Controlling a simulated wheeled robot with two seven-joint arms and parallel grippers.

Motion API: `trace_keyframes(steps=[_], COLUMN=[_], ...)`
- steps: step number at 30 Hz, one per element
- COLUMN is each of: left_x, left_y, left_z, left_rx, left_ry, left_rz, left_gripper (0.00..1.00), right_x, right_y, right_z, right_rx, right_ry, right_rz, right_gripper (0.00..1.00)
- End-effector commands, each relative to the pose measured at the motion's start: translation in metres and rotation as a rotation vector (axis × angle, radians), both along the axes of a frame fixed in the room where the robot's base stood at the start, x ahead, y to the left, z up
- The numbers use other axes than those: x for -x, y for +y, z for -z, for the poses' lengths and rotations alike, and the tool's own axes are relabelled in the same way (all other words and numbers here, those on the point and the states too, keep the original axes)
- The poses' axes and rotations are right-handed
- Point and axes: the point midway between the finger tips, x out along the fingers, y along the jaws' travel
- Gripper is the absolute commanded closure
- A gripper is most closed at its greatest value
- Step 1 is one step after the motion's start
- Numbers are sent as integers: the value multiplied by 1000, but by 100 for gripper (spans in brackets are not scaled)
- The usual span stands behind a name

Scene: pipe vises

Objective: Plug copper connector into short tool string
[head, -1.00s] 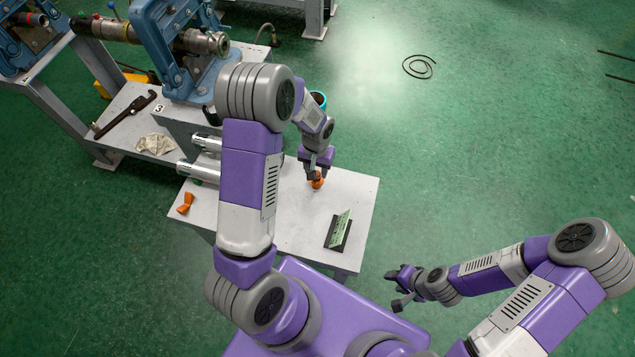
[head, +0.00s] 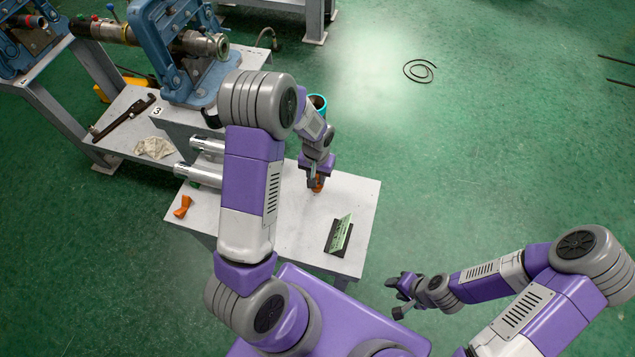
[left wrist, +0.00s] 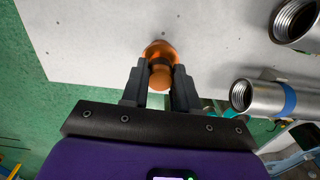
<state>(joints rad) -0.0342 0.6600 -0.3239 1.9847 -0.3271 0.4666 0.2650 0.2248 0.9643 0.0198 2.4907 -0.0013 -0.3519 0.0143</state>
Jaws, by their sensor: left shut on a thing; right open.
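My left gripper (head: 316,180) is shut on an orange-copper connector (head: 318,186) over the white table (head: 285,235). The connector (left wrist: 160,52) shows between the two dark fingers in the left wrist view; whether it touches the table top is hard to tell. Two silver threaded tubes lie at the table's left side, the nearer one (head: 197,175) and the farther one (head: 207,146); their open ends show in the left wrist view (left wrist: 243,95). I cannot tell which is the short tool string. My right gripper (head: 398,296) is open and empty over the floor at the right.
A second orange piece (head: 183,206) lies at the table's left edge. A black stand with a green card (head: 339,235) stands near the front right. A teal-rimmed cup (head: 318,102) stands behind my left wrist. A blue vise (head: 180,50) is at the back left.

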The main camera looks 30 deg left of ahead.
Motion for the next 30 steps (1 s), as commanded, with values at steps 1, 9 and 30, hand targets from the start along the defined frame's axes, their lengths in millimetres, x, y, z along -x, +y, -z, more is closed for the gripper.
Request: trace_keyframes(steps=[1,9,30], left_x=[0,0,0], left_y=[0,0,0], left_z=[-3,-19,-50], left_rx=[0,0,0], left_ry=[-1,-1,0], left_rz=[0,0,0], left_gripper=[100,100,100], right_x=[0,0,0], right_y=[0,0,0], right_z=[-2,-14,-36], right_rx=[0,0,0], right_ry=[0,0,0], right_rz=[0,0,0], right_gripper=[57,57,57])
